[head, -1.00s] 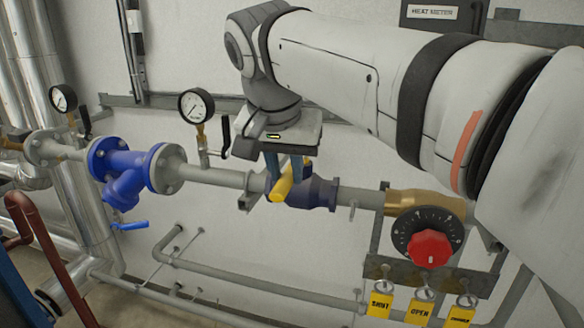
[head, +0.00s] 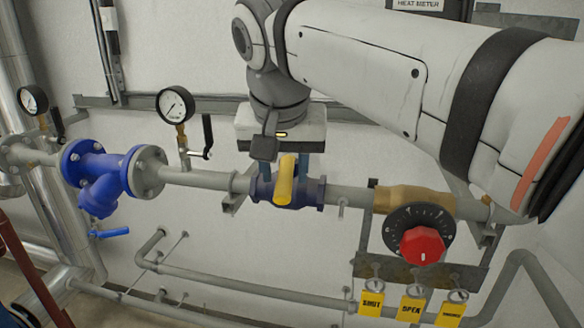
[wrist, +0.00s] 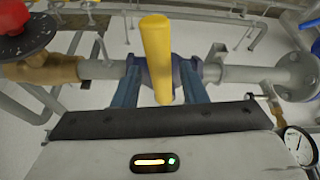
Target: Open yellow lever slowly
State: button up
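The yellow lever (head: 284,182) sits on a dark blue valve body (head: 313,192) in the grey horizontal pipe. In the head view it points down, nearly upright in the picture. My gripper (head: 286,174) reaches down from above with one blue finger on each side of the lever. In the wrist view the lever (wrist: 158,55) stands across the pipe between the fingers of my gripper (wrist: 160,70), with narrow gaps visible on both sides. The gripper is open. The fingertips lie by the valve body (wrist: 173,70); whether they touch it I cannot tell.
A red knob (head: 422,245) on a black dial is to the right, with yellow tags (head: 411,308) below. A blue strainer (head: 102,175) and pressure gauges (head: 175,104) with black handles are to the left. A lower grey pipe (head: 250,283) runs beneath.

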jog(key=shift+o, duration=0.6)
jog(key=v, duration=0.7)
jog(key=shift+s+r, duration=0.1)
jog(key=shift+r, duration=0.3)
jog(key=shift+a, duration=0.1)
